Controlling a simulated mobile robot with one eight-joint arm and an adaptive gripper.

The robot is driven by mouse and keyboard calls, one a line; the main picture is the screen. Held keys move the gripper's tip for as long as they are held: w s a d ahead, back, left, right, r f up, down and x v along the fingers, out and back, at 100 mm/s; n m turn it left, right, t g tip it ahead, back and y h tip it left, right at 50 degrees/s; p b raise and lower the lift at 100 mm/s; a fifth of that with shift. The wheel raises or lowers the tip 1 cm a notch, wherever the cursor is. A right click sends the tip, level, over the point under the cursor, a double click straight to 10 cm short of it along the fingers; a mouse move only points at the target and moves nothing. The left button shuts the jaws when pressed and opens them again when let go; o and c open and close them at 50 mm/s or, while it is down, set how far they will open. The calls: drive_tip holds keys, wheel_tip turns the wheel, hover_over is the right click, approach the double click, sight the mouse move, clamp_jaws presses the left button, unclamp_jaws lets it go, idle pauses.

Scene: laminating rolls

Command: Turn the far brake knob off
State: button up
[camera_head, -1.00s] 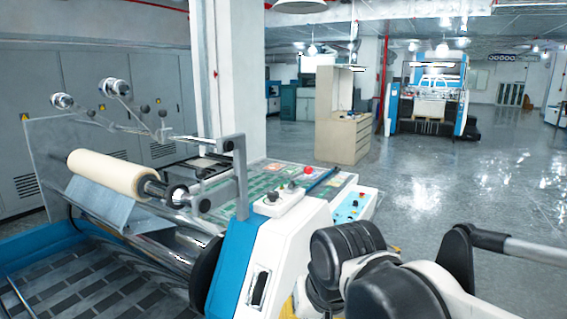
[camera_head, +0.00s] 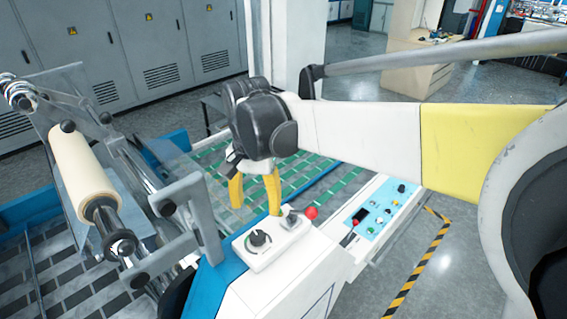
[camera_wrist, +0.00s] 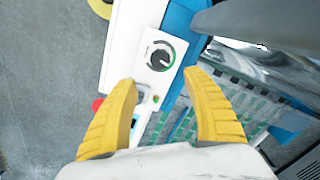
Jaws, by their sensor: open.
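A white control box (camera_head: 285,240) sits on top of the machine's side housing. A round dark knob (camera_head: 258,238) with a pale pointer is on its nearer end; it also shows in the wrist view (camera_wrist: 161,57) inside a ring with a green arc. A second, smaller grey knob (camera_head: 291,215) is on the box's farther end. I cannot tell whether either is set on or off. My gripper (camera_head: 254,203) points down with its yellow fingers apart, just behind the box. In the wrist view the open, empty fingers (camera_wrist: 160,80) straddle the area below the round knob.
A red ball-topped knob (camera_head: 311,213) stands beside the box. A blue button panel (camera_head: 372,215) is to its right. A cream roll (camera_head: 83,175) and grey brackets (camera_head: 172,250) stand on the left. A green-patterned bed (camera_head: 330,177) lies behind my gripper.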

sight(257, 235)
drive_tip(key=f, duration=1)
drive_tip(key=shift+s+a+f+p, duration=0.15)
drive_tip(key=shift+s+f+p, duration=0.15)
drive_tip(key=shift+s, duration=0.05)
drive_tip(key=c, duration=1.2)
drive_tip(key=shift+o, duration=0.2)
